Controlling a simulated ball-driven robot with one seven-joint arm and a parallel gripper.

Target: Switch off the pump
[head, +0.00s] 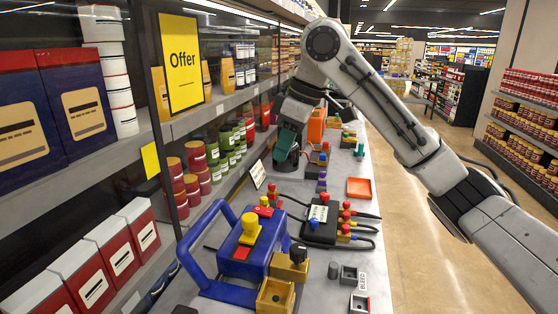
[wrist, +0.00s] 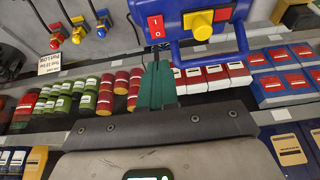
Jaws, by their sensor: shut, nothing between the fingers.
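The pump (head: 222,266) is a blue box with a blue tube handle and a yellow knob (head: 249,229), on the grey bench in the head view. The pump body (wrist: 186,22) also shows at the top of the wrist view. A red rocker switch (wrist: 156,26) with white marks sits on it, left of the yellow knob (wrist: 203,24); in the head view the switch (head: 263,211) looks small. My gripper (head: 281,158) has green fingers, shut and empty, beyond the pump along the bench. In the wrist view the fingertips (wrist: 157,66) appear below the switch. I cannot tell the switch's position.
Shelves of cans and boxes (head: 66,110) run along the left, with a yellow Offer sign (head: 182,62). A dark valve block (head: 320,226) with coloured knobs and hoses stands right of the pump. A small white sign (head: 258,174) stands near the shelf edge. The aisle floor is clear.

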